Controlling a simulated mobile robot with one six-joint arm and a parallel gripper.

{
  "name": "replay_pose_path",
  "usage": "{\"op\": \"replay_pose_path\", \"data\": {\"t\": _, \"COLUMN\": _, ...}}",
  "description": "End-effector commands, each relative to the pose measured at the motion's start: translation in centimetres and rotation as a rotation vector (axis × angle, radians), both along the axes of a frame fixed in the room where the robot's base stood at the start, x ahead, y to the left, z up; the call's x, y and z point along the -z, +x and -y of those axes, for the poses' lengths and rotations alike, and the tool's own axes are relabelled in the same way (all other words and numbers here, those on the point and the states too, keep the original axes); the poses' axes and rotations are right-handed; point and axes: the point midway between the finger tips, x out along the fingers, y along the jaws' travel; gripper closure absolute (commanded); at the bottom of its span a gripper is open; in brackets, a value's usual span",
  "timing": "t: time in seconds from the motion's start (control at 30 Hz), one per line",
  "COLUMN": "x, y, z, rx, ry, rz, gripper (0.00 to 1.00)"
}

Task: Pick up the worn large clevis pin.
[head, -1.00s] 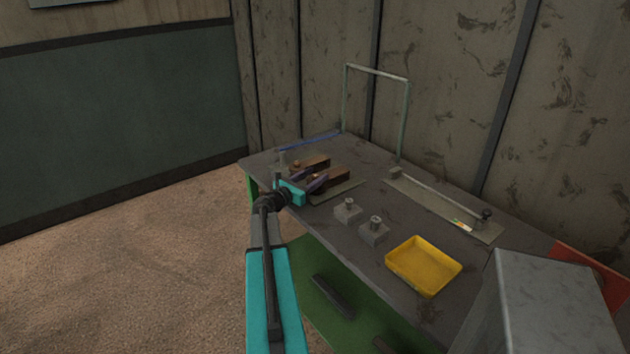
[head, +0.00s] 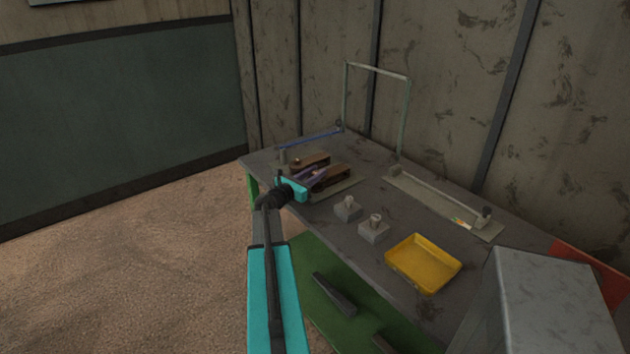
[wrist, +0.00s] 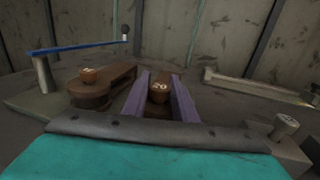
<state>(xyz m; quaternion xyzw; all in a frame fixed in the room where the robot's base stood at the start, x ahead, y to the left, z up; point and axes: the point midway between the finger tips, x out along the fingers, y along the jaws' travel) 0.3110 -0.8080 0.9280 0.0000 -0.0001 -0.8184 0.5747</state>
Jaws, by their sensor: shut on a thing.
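A brown pin with a round, pale-marked head (wrist: 159,92) stands at the near end of a brown wooden-looking block, between my purple fingers in the wrist view. My gripper (wrist: 160,77) is shut on this pin; it also shows in the head view (head: 318,177) over the far left part of the bench. The pin's shank is hidden, and I cannot tell whether it has lifted. A second, similar pin (wrist: 88,75) sits on the brown block to the left (wrist: 108,84), apart from my fingers. Wear is too small to judge.
Two grey blocks with upright pegs (head: 347,208) (head: 373,230) and a yellow tray (head: 399,267) stand right of my gripper. A blue bar (wrist: 80,46) on a post is at the left. A plate with a long rod (head: 440,200) lies along the back.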

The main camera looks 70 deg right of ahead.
Motion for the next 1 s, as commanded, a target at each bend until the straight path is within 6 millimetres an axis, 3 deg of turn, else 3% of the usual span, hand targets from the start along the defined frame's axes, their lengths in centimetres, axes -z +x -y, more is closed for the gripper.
{"op": "replay_pose_path", "data": {"t": 0.47, "x": -0.7, "y": 0.0, "z": 0.0, "rx": 0.0, "ry": -0.002, "rz": 0.0, "gripper": 1.0}}
{"op": "replay_pose_path", "data": {"t": 0.67, "x": -2.3, "y": -0.1, "z": 0.0, "rx": 0.0, "ry": -0.003, "rz": 0.001, "gripper": 1.0}}
{"op": "replay_pose_path", "data": {"t": 1.0, "x": -6.8, "y": -0.1, "z": 0.0, "rx": 0.001, "ry": -0.003, "rz": 0.002, "gripper": 1.0}}
